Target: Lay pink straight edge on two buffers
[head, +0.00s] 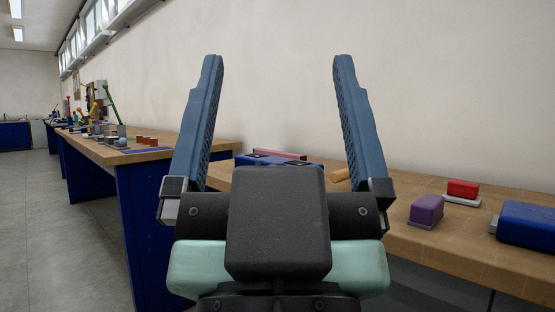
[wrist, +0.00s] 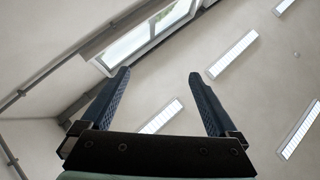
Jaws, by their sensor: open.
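My gripper (head: 272,92) points up in front of the head camera, its two blue fingers wide apart with nothing between them. It also shows open and empty in the wrist view (wrist: 163,95), against wall and ceiling. A pink bar (head: 287,154), seemingly the straight edge, lies on the right bench beyond my gripper, only partly visible. A purple block (head: 427,209) on a grey base and a red block (head: 462,188) on a pale base sit apart on the bench, right of my gripper. I cannot tell which things are the buffers.
A blue item with dark patches (head: 258,158) lies by the pink bar, partly hidden. A blue box (head: 527,225) stands at the right bench edge. The left bench (head: 112,154) holds many small items; floor at left is clear.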

